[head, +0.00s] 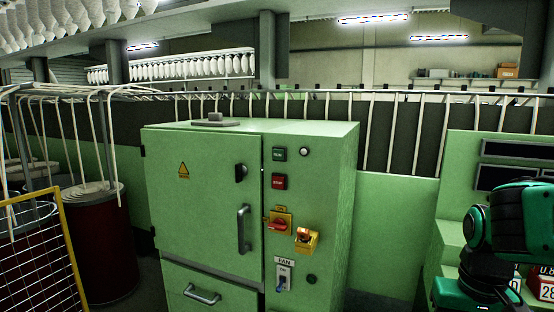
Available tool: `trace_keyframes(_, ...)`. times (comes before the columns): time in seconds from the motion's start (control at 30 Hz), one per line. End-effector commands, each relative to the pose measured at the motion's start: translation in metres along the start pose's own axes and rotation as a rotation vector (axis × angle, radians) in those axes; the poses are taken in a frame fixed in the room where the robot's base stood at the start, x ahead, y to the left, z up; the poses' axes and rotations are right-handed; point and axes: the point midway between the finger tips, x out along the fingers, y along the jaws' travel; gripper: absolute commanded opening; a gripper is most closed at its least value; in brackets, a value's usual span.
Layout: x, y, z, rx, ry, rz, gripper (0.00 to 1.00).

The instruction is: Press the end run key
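A green cabinet (205,215) stands in the middle of the head view, with a narrow control strip on the right of its front. Near the top of the strip is a green key (279,154), with a red key (279,181) below it. Both carry small pale lettering, too small to read surely. I cannot tell from lettering which one is the end run key. Nothing touches either key. My arm, green and black, shows at the right edge, apart from the cabinet. My gripper's fingers do not show.
Below the keys are a red-and-yellow rotary switch (280,223), a yellow part (306,239) sticking out, and a FAN switch (284,277). The door handle (244,229) also sticks out. A yellow-framed mesh guard (45,255) and a dark red drum (97,245) stand left.

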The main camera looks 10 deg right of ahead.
Motion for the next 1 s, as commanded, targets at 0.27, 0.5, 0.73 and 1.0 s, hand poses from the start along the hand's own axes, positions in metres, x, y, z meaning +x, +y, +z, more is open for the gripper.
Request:
trace_keyframes(0.27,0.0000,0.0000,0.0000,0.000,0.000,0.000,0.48)
trace_keyframes(0.5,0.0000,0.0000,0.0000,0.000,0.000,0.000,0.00)
trace_keyframes(0.73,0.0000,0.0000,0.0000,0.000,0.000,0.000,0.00)
trace_keyframes(1.0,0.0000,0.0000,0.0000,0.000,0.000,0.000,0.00)
